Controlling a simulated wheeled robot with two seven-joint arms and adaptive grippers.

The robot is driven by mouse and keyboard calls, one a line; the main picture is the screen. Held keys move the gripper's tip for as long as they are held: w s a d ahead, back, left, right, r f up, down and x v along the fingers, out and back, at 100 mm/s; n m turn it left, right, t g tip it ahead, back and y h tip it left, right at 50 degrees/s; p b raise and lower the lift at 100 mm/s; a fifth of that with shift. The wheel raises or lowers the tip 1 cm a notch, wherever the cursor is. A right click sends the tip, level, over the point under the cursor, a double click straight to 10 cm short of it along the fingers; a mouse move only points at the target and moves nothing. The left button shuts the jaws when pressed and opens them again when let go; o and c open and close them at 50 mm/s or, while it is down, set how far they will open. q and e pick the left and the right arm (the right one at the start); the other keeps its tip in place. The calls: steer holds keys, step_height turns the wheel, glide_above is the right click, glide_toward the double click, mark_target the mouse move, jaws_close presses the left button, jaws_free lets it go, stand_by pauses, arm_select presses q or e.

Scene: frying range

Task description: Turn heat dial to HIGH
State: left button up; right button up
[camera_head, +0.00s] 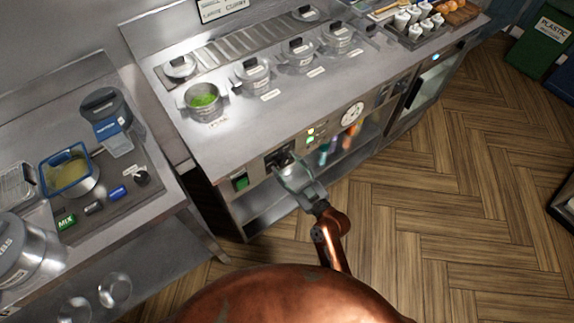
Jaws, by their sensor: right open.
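A dark knob on a black plate (279,157), which looks like the heat dial, is on the front panel of the steel range counter (240,145). My right gripper (290,172) is open right in front of it, its fingers at the knob and partly covering it. I cannot tell whether the fingers touch it, and its setting and lettering are too small to read. A round white dial face (352,113) sits further right on the same panel. My left gripper is not in view.
A green switch (240,182) and small lit indicators (310,135) flank the knob. Lidded pots (252,74) and an open pot of green food (203,100) stand on the counter. Wooden floor (440,190) is clear at right.

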steer(key=shift+c, duration=0.2)
steer(key=c, duration=1.1)
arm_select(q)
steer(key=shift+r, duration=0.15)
arm_select(e)
steer(key=m+p, duration=0.2)
steer(key=shift+r+m+p, duration=0.2)
steer(key=shift+m+p, duration=0.1)
steer(key=shift+p, duration=0.05)
steer(key=m+p, duration=0.2)
steer(key=shift+m, duration=0.3)
steer(key=m+p, duration=0.2)
steer(key=m, duration=0.1)
steer(key=shift+m, duration=0.3)
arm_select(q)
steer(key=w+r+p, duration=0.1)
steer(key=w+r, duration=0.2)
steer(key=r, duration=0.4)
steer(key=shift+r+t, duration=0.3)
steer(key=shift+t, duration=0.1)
arm_select(e)
steer(key=shift+m, duration=1.5)
steer(key=shift+f, duration=0.1)
